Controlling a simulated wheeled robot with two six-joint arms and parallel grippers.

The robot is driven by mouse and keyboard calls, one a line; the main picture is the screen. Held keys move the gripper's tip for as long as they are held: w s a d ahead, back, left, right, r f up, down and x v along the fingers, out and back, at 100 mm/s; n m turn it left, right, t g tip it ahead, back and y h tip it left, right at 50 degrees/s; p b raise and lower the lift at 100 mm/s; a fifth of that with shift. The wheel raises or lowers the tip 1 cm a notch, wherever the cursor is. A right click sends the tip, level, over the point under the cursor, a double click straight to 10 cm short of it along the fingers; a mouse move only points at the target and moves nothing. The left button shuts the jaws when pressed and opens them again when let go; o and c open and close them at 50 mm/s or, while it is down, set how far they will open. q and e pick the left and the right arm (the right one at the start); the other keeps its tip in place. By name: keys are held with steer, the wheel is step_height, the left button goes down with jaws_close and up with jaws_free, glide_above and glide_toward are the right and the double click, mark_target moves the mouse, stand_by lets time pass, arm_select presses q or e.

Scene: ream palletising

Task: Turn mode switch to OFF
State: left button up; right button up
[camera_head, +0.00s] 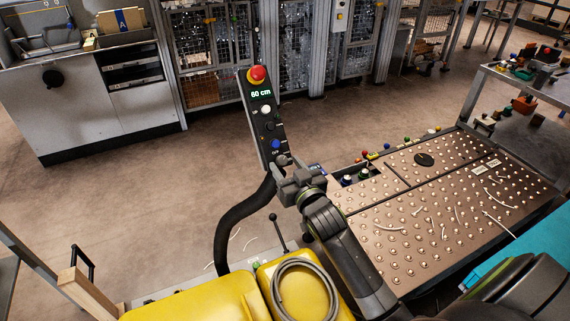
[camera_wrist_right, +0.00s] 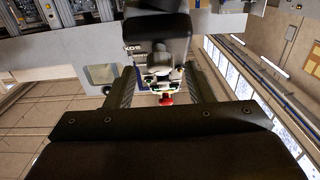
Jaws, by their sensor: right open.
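The slanted black control panel (camera_head: 264,125) stands on a curved black post in the head view. It bears a red mushroom button (camera_head: 257,74), a lit display reading 60 cm (camera_head: 261,94), a white button (camera_head: 267,110) and a blue button (camera_head: 276,144). My right gripper (camera_head: 286,166) is at the panel's lower end and covers part of it. I cannot make out the mode switch or its setting for certain. In the right wrist view my gripper's two fingers (camera_wrist_right: 163,90) are apart, with a dark, blurred shape between and beyond them. My left gripper is out of view.
A table with rows of metal studs (camera_head: 440,215) lies right of the panel. Yellow covers (camera_head: 200,300) and a coiled grey hose (camera_head: 303,290) are at the front. A grey cabinet (camera_head: 100,100) stands at back left. The floor left of the post is clear.

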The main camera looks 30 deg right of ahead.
steer(key=shift+w, duration=0.8)
steer(key=c, duration=1)
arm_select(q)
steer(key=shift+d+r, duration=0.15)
arm_select(e)
steer(key=shift+d, duration=0.1)
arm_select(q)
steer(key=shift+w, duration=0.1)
